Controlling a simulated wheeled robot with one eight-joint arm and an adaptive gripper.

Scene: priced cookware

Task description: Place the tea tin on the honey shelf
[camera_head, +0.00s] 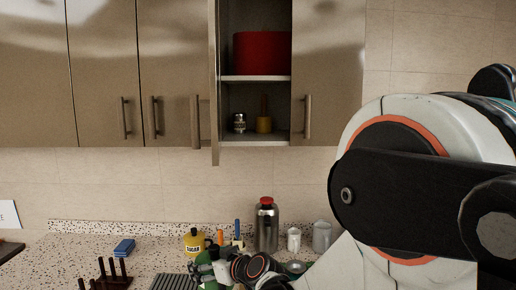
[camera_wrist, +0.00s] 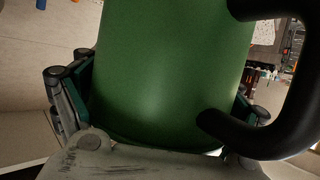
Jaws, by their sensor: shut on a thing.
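In the wrist view a green container (camera_wrist: 172,70) with a thick black curved handle fills the space between my fingers; I take it to be the tea tin. My gripper (camera_wrist: 155,92) is shut on it, one finger on each side. In the head view my gripper (camera_head: 240,268) is low over the counter, partly hidden by my arm, and the tin is hard to make out there. The open cabinet's lower shelf (camera_head: 254,140) holds an amber honey pot (camera_head: 264,125) with a stick in it and a small jar (camera_head: 239,123) to its left. My gripper is well below this shelf.
A red pot (camera_head: 262,53) fills much of the upper shelf. On the counter stand a steel flask (camera_head: 266,225), a yellow sugar jar (camera_head: 194,242) and grey cups (camera_head: 321,236). A blue sponge (camera_head: 124,246) lies left.

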